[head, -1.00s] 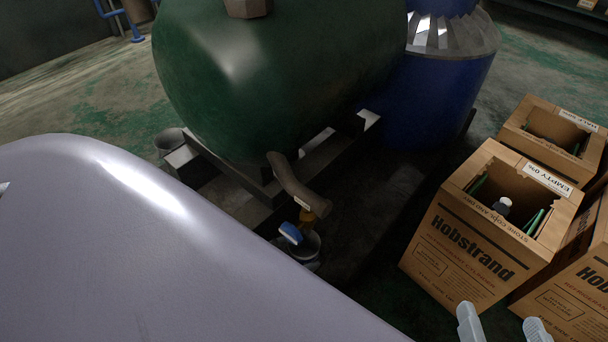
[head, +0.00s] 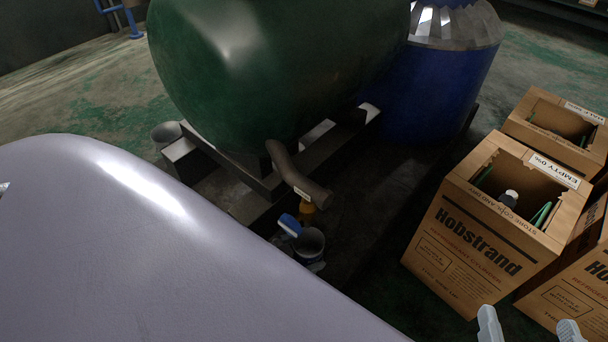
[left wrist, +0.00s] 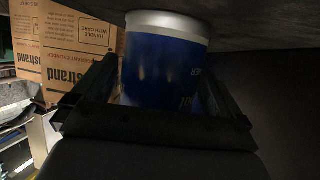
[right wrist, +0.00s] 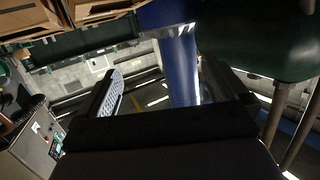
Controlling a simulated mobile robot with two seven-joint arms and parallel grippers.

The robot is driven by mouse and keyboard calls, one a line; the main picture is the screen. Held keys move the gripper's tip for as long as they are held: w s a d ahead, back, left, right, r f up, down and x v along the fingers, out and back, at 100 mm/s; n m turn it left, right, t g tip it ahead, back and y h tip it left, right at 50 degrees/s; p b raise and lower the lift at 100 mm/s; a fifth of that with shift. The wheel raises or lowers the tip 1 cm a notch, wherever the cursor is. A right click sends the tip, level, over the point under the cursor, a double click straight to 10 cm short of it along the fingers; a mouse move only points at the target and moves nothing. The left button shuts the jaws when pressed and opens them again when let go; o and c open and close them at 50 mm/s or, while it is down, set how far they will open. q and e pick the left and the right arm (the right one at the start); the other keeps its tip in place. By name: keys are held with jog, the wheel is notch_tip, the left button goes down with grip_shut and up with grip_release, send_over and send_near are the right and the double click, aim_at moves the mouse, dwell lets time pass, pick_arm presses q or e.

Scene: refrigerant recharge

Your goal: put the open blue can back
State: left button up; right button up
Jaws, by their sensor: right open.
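A blue can (left wrist: 160,70) with a silver rim and partly hidden lettering shows in the left wrist view, upside down in that picture. My left gripper (left wrist: 160,95) has a finger on each side and appears shut on it. The gripper covers the can's lower part in that picture. In the head view the pale curved shape hides my left gripper. My right gripper (head: 529,330) is open at the bottom right of the head view, in front of the cartons. Its spread fingers also show in the right wrist view (right wrist: 165,95), with nothing held between them.
An open carton marked EMPTY 0% (head: 465,240) holds a grey-topped item (head: 509,197) and green dividers. Another open carton (head: 545,115) stands behind. A green tank (head: 250,70) rests on a frame, with a pipe (head: 290,170) and a blue handle (head: 290,224) below.

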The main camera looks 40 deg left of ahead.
pick_arm(q)
jog(key=p+v, duration=0.5)
jog(key=v, duration=0.7)
pick_arm(e)
jog(key=shift+w+a+f+m+g+y, duration=0.1)
jog(key=shift+w+a+m+g+y, duration=0.1)
jog(key=shift+a+m+g, duration=0.25)
jog(key=shift+w+a+r+m+g+y, duration=0.1)
jog(key=shift+a+m+g+y, duration=0.1)
jog(key=shift+a+g, duration=0.3)
jog(key=shift+w+a+f+m+g+y, duration=0.15)
jog(key=shift+a+m+g+y, duration=0.1)
jog(key=shift+a, duration=0.4)
pick_arm(q)
jog(key=shift+r+p, duration=0.15)
jog(key=shift+p, duration=0.15)
